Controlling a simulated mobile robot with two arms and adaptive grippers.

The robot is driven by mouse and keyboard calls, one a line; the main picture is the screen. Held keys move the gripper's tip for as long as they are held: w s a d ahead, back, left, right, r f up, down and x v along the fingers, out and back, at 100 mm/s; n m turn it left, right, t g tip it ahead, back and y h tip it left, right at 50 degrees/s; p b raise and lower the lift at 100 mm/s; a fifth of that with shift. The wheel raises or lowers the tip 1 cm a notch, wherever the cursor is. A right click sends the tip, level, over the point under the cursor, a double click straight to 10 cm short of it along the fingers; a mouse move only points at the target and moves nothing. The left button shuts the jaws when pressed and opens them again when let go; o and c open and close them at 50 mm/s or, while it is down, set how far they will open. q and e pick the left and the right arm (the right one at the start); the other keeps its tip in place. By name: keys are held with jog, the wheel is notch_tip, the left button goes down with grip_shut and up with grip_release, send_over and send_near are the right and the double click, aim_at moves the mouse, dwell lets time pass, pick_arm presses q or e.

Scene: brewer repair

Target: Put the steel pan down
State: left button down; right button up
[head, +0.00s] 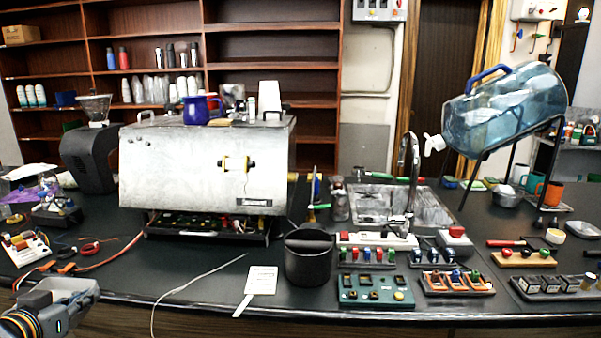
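My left gripper (68,296) is at the bottom left corner, in front of the counter's front edge. Its fingers are seen from behind and partly cut off, so I cannot tell whether they are open or shut. I see no pan clearly in it. A small round metal bowl (507,197) stands upright on the counter at the right, near the legs of the bottle stand; I cannot tell whether it is the steel pan. No gripper is near it. My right gripper is out of view.
A large metal brewer (205,168) stands on the dark counter (190,292). A black bin (308,262) stands near the front edge. A sink (372,200) is behind several part trays. A water bottle (505,105) leans on a stand. Cables lie at left.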

pick_arm(q)
jog(key=s+d+f, duration=0.3)
jog(key=d+f, duration=0.6)
jog(key=s+d+r, duration=0.1)
jog(key=s+d, duration=0.2)
jog(key=d, duration=0.9)
jog(key=shift+s, duration=0.2)
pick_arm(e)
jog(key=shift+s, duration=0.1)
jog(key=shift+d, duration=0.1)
